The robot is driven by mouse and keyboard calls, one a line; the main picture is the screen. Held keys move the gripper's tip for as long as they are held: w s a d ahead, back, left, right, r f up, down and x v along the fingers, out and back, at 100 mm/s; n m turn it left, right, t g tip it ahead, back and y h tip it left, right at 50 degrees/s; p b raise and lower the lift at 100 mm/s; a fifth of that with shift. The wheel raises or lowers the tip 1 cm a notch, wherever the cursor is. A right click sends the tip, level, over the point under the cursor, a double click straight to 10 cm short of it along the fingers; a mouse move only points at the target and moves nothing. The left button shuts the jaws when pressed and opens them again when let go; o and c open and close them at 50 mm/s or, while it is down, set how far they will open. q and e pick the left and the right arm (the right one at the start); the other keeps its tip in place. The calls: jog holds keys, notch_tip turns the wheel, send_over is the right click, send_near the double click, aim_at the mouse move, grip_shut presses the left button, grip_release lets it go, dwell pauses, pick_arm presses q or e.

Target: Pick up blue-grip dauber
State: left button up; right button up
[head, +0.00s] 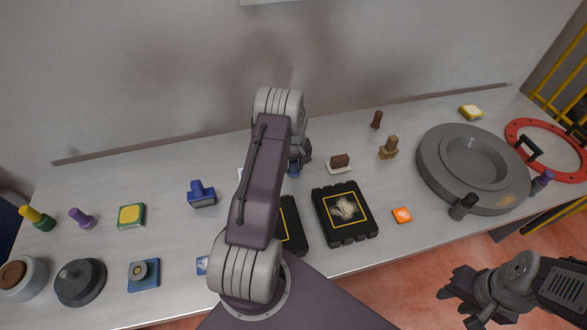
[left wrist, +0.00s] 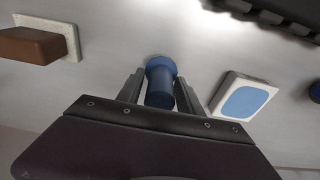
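The blue-grip dauber (left wrist: 160,84) stands between the two fingers of my left gripper (left wrist: 158,76) in the left wrist view. A small gap shows between each finger and the blue grip, so the gripper looks open around it. In the head view a bit of the blue dauber (head: 294,168) shows beside my left arm, which hides most of the left gripper (head: 304,152). My right gripper (head: 458,300) is at the lower right, off the table's front edge. Its jaws look apart and empty.
A brown-handled white block (head: 340,163) stands close to the dauber, and a white-and-blue pad (left wrist: 243,96) is on its other side. Black cases (head: 345,214) lie in front. A large grey round part (head: 470,165) is at the right. A blue stamp-like block (head: 201,194) stands left.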

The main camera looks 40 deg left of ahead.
pick_arm(q)
jog(key=shift+c, duration=0.4)
jog(key=shift+a+r, duration=0.1)
jog(key=shift+r, duration=0.5)
notch_tip(320, 180, up, 3)
jog(key=shift+r+b, duration=0.1)
jog(key=shift+b, duration=0.45)
jog(key=s+d+r+b, duration=0.1)
jog(key=s+d+r, duration=0.5)
jog(key=d, duration=0.3)
jog(key=shift+s+r, duration=0.3)
jog(key=shift+s, duration=0.4)
jog(key=shift+d, duration=0.1)
